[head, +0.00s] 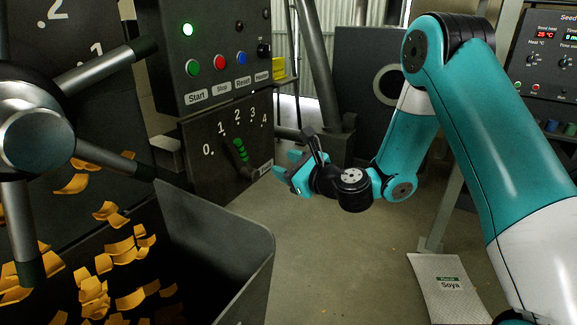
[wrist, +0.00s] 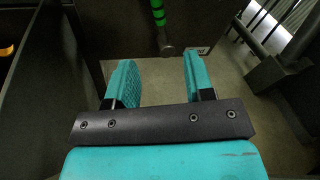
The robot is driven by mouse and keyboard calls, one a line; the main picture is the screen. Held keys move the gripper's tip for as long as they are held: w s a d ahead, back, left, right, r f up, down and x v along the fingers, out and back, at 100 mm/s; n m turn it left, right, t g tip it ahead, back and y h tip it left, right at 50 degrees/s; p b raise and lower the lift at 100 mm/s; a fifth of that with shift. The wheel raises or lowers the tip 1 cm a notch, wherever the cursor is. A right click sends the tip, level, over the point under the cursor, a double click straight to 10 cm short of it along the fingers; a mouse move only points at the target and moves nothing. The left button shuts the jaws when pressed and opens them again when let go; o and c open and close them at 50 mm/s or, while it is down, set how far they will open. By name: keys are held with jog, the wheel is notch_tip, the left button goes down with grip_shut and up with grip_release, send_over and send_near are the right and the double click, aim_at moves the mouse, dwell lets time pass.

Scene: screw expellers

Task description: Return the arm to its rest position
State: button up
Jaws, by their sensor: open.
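My teal arm (head: 500,130) reaches in from the right in the head view and bends down at its elbow. My gripper (head: 279,165) is in the middle of the head view, in front of the dark panel with the 0 to 4 scale. In the wrist view its two teal fingers (wrist: 158,82) stand apart with only floor between them. The green-striped lever (head: 240,152) is just left of the gripper in the head view. In the wrist view the lever (wrist: 158,18) is beyond the fingertips, apart from them.
A dark bin (head: 225,245) with orange flakes (head: 125,255) and a spoked handwheel (head: 35,130) are at left. A Soya sack (head: 445,285) lies lower right. The middle floor (head: 335,265) is clear.

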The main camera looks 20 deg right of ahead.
jog(key=shift+a+r, duration=0.1)
jog(key=shift+a, duration=0.3)
jog(key=s+a+r+n+g+y, duration=0.25)
jog(key=s+a+n+g, duration=0.35)
jog(key=n, duration=0.4)
jog(key=s+a+r+n+g+y, duration=0.1)
jog(key=s+a+r+n+g, duration=0.25)
jog(key=s+a+n, duration=0.4)
jog(key=s+d+n+g+h, duration=0.2)
jog(key=s+d+n+h, duration=0.1)
jog(key=s+n, duration=0.5)
jog(key=s+d+r+n+g+h, duration=0.1)
jog(key=s+d+n+g+h, duration=0.2)
jog(key=s+d+n, duration=0.2)
jog(key=s+n, duration=0.3)
jog(key=s, duration=0.4)
jog(key=shift+s+d+h, duration=0.2)
jog(key=shift+d+h, duration=0.05)
jog(key=shift+h, duration=0.1)
jog(key=shift+r+g, duration=0.15)
jog(key=shift+g, duration=0.1)
